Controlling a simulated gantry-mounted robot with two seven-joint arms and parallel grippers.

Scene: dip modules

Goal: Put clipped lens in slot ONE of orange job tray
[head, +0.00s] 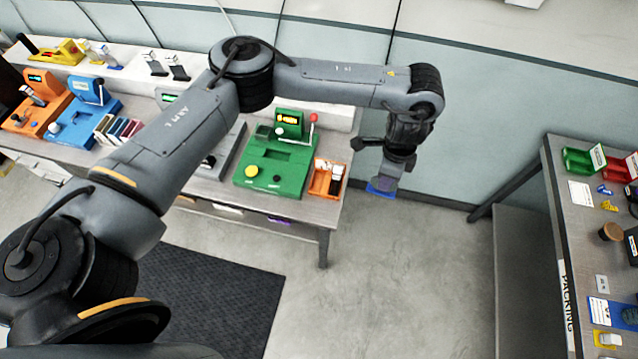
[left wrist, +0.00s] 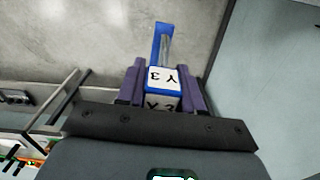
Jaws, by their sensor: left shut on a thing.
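My left gripper (head: 386,180) hangs over the floor, just right of the bench's end. In the left wrist view its purple fingers (left wrist: 163,92) are shut on a blue-and-white piece (left wrist: 164,78). The piece has white faces marked "Y3" and a blue frame with a tall blue part beyond it; I cannot tell whether a lens sits in it. In the head view the piece is a small blue patch (head: 380,188) under the gripper. A small orange tray (head: 318,187) with white and dark things in it sits at the bench's right end, left of the gripper. Slot marks are unreadable.
A green machine (head: 275,160) stands left of the orange tray. Orange (head: 36,110) and blue (head: 82,124) machines stand farther left. A packing table (head: 585,255) with green and red bins is at right. Open floor lies between the tables; a wall is behind.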

